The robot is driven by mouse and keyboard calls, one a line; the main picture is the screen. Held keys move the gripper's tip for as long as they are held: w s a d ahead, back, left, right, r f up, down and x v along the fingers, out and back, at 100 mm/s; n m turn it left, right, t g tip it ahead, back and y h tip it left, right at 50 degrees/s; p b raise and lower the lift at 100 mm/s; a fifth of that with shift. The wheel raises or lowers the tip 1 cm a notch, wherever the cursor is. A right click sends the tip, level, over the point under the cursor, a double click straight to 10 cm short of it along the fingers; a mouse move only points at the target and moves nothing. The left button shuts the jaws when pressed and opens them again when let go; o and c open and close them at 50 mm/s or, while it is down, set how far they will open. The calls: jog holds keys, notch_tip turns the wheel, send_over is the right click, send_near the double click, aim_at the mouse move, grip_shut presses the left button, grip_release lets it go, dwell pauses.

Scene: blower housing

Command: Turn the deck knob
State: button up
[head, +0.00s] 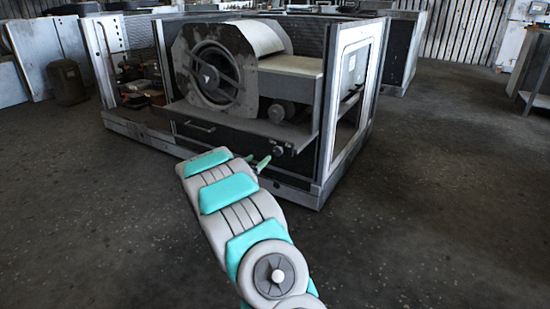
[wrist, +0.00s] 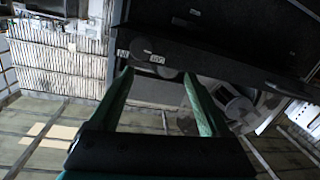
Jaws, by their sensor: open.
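The blower housing (head: 205,75) stands in an open metal frame in the head view, with a flat deck (head: 235,121) along its front. A small dark round knob (head: 278,150) sits on the dark front below the deck's right part. A larger round dark part (head: 277,112) sits on top of the deck. My gripper (head: 257,161) is just left of and below the small knob in the picture, apparently apart from it. In the wrist view my gripper (wrist: 158,74) is open, and nothing is clearly held.
A bar handle (head: 198,126) is on the dark front, left of the knob. The frame's right post (head: 328,120) and base rail (head: 285,190) stand close to the right. Open concrete floor (head: 440,210) lies to the right and in front. A dark canister (head: 67,82) stands far left.

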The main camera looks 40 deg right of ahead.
aim_at(277, 152)
jog(key=shift+m+g+h, duration=0.5)
jog(key=shift+g+h, duration=0.1)
jog(key=shift+h, duration=0.1)
jog(key=shift+w+d+f, duration=0.2)
jog(key=shift+d, duration=1.3)
jog(key=shift+w+d+f, duration=0.15)
jog(key=shift+d+f, duration=0.05)
jog(key=shift+d, duration=1.35)
jog(key=shift+w+d+f, duration=0.2)
jog(key=shift+d, duration=1.3)
jog(key=shift+c, duration=0.3)
grip_shut()
